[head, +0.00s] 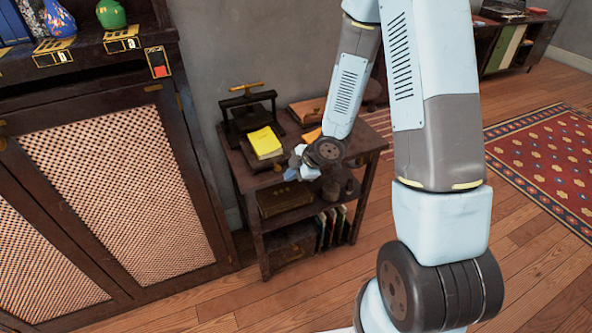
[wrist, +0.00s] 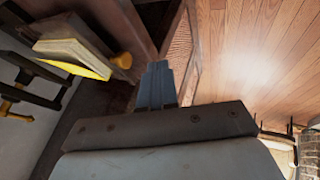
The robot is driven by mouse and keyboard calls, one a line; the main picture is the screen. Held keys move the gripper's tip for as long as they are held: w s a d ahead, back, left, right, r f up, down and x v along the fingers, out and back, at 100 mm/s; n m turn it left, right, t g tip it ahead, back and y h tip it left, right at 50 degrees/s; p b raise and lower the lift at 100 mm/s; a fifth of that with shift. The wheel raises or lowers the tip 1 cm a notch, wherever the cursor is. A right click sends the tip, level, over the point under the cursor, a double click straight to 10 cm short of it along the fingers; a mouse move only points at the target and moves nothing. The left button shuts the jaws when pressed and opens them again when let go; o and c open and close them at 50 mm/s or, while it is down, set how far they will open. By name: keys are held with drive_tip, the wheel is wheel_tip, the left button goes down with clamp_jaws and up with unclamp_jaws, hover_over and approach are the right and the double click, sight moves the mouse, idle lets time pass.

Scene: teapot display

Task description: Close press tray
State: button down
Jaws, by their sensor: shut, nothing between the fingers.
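A dark press (head: 247,104) with a yellow handle stands on a small wooden side table. Its tray (head: 258,163) sticks out toward the table's front edge, with a yellow-topped block (head: 264,141) on it. My gripper (head: 291,174) is shut and empty, just in front and to the right of the tray, apart from it as far as I can tell. In the wrist view, my shut fingers (wrist: 157,84) point up the picture, and the yellow-edged block (wrist: 76,55) lies to their left. The press's dark frame and yellow handle (wrist: 20,86) show at the far left.
The side table (head: 368,147) also bears a brown box (head: 308,110), partly behind my arm, and has shelves with books below. A dark cabinet (head: 120,190) with woven doors stands close on the left. Wooden floor (head: 330,285) is open in front.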

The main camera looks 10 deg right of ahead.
drive_tip(key=w, duration=0.1)
drive_tip(key=w+a, duration=0.1)
drive_tip(key=w, duration=0.1)
drive_tip(key=w+f, duration=0.1)
drive_tip(key=shift+w+a+f, duration=0.1)
drive_tip(key=shift+w+a, duration=0.05)
drive_tip(key=shift+a, duration=0.25)
